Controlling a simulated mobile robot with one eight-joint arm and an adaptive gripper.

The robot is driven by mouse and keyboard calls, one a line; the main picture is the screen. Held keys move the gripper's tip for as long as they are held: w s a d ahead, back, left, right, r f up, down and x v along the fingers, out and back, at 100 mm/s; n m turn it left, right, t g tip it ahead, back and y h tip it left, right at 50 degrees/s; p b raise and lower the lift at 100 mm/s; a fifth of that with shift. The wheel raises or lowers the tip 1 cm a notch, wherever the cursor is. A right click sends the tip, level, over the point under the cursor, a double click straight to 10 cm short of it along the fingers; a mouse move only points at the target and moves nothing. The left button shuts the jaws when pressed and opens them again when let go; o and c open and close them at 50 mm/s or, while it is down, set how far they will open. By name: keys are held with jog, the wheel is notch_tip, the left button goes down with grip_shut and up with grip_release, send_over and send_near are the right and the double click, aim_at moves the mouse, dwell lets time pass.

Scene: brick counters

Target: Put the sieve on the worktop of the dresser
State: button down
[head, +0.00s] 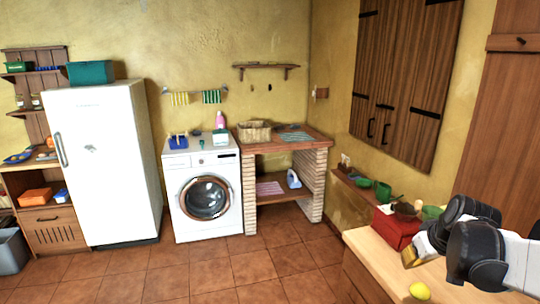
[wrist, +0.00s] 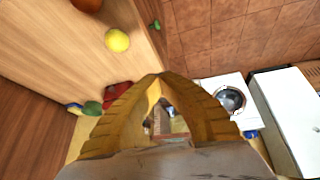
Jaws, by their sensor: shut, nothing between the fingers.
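My gripper (head: 410,257) is above the near right wooden counter in the head view, in front of a red box. Its yellow fingers show in the wrist view (wrist: 155,82), with the tips together and nothing between them. The wooden dresser (head: 50,216) stands at the far left of the head view, left of the fridge. Its worktop (head: 12,170) holds a blue tray and small items. I cannot make out the sieve for certain. A brown bowl-like thing (head: 405,210) shows by the red box, but I cannot tell what it is.
The red box (head: 394,230) and a lemon (head: 419,290) are on the right counter (head: 375,262). Green bowls (head: 383,191) stand on a ledge behind. The fridge (head: 104,165), washing machine (head: 203,192) and brick counter (head: 312,180) line the back.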

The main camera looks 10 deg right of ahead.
jog(key=s+a+r, duration=0.1)
jog(key=s+a, duration=0.1)
jog(key=a, duration=0.7)
jog(key=s+a+r, duration=0.2)
jog(key=a, duration=0.6)
jog(key=shift+s+a+t+y, duration=0.2)
jog(key=shift+a+t+y, duration=0.1)
jog(key=shift+a, duration=0.1)
jog(key=c, duration=2.1)
grip_release()
jog(key=shift+n+t+y, duration=0.3)
jog(key=s+a, duration=0.2)
jog(key=a, duration=0.1)
jog(key=s+a, duration=0.2)
jog(key=a, duration=0.1)
jog(key=s+a+f, duration=0.1)
jog(key=s+a, duration=0.1)
jog(key=shift+a, duration=0.4)
jog(key=shift+c, duration=0.2)
jog(key=shift+o, duration=0.5)
jog(key=shift+s+a, duration=0.25)
jog(key=shift+f, duration=0.1)
